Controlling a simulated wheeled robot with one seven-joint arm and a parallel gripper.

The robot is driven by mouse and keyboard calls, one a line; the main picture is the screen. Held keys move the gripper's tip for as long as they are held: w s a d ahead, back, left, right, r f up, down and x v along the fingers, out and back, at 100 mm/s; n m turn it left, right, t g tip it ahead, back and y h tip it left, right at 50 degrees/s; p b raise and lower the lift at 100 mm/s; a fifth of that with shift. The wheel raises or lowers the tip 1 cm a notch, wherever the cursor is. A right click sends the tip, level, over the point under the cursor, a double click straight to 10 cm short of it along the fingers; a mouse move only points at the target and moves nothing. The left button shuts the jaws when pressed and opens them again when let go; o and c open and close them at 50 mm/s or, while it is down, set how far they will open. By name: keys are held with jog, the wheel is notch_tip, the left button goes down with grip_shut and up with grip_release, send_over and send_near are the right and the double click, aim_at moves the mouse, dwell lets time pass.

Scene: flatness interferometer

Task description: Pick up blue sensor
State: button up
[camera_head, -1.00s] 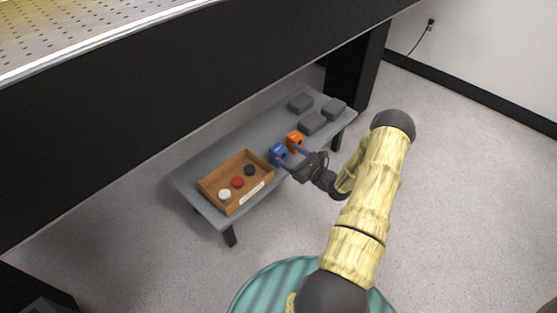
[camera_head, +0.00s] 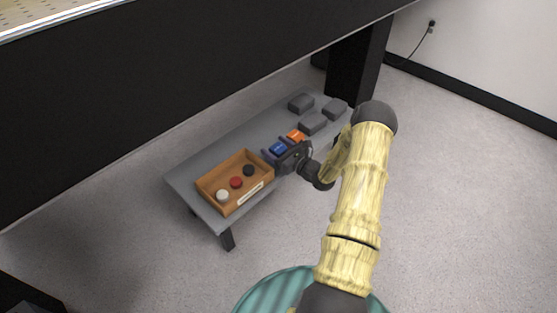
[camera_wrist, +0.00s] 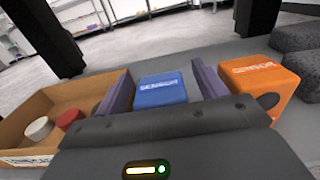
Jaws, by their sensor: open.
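The blue sensor (camera_wrist: 161,90) is a small blue block with "SENSOR" lettered on its top. It sits on the low grey table and also shows in the head view (camera_head: 278,149). My gripper (camera_wrist: 160,88) is open, with one purple finger on each side of the blue sensor. A narrow gap shows at its right side; contact at the left cannot be told. In the head view my gripper (camera_head: 279,148) reaches in from the right. The sensor's near lower part is hidden behind the gripper body.
An orange sensor (camera_wrist: 262,82) stands close to the right finger. A wooden tray (camera_head: 207,191) with white, red and black round pieces lies to the left. Several dark grey blocks (camera_head: 312,122) lie at the table's far end. A large black beam (camera_head: 150,110) overhangs the table.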

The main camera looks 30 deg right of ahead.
jog(key=shift+w+a, duration=0.15)
jog(key=shift+w, duration=0.3)
jog(key=shift+c, duration=0.4)
jog(key=c, duration=1.1)
